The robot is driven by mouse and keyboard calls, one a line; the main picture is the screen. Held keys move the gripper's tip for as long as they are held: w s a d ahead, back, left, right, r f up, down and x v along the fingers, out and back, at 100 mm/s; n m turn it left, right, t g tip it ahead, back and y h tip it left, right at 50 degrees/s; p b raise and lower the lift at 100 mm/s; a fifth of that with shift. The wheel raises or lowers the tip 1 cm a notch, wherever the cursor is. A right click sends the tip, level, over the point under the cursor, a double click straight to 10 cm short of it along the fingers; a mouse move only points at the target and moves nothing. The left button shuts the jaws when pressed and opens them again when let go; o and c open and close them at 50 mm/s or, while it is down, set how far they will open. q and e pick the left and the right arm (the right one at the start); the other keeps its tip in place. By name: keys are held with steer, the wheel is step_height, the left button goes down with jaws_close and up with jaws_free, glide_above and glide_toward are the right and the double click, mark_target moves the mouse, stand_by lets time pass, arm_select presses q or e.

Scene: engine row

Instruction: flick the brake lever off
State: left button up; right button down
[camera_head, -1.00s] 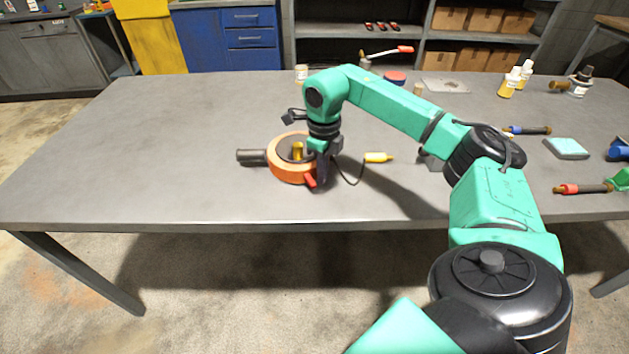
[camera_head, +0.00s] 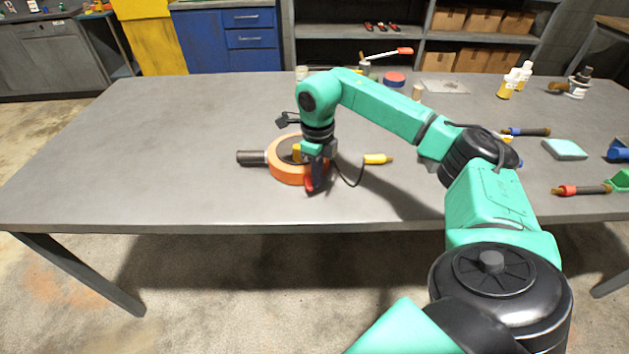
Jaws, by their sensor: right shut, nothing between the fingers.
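An orange round housing (camera_head: 285,172) lies on the table left of the middle, with a dark handle (camera_head: 251,157) sticking out to its left and a yellow part at its centre. A small red lever (camera_head: 309,184) shows at its front right edge; I take this for the brake lever. My right gripper (camera_head: 317,188) points down at the housing's right side, shut and empty, right beside the red lever. It hides part of the lever, and I cannot tell whether they touch. My left gripper is out of view.
A black cable runs right to a yellow-tipped plug (camera_head: 377,159). A red-handled clamp (camera_head: 388,53) stands at the back. The table's left side is clear.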

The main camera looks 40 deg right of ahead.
steer(key=shift+w+a, duration=0.25)
steer(key=shift+a, duration=0.45)
step_height(320, 180, up, 7)
steer(key=p, duration=0.6)
steer(key=shift+d, duration=0.4)
steer(key=shift+s, duration=0.1)
